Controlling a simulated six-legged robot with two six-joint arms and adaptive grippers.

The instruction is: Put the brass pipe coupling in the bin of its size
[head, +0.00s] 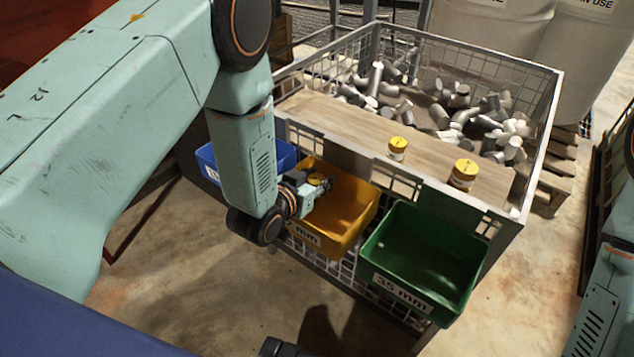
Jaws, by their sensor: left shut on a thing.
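My left gripper (318,188) is shut on a small brass-yellow piece, which looks like the brass pipe coupling (317,180). The gripper's fingers partly hide it. It is over the yellow bin (362,207), towards its left side; I cannot tell how far above the floor of the bin. The green bin (423,245) on the right has a "35 mm" label and looks empty. The blue bin (281,153) is on the left, partly behind my left arm. The labels of the yellow and blue bins are partly hidden. My right gripper is out of view.
The bins hang on the near side of a wire cage (545,75) heaped with grey pipe pieces (460,112). On a wooden board (340,118) across it stand two yellow-topped pieces, a smaller one (397,148) and a larger one (463,175). White sacks stand behind.

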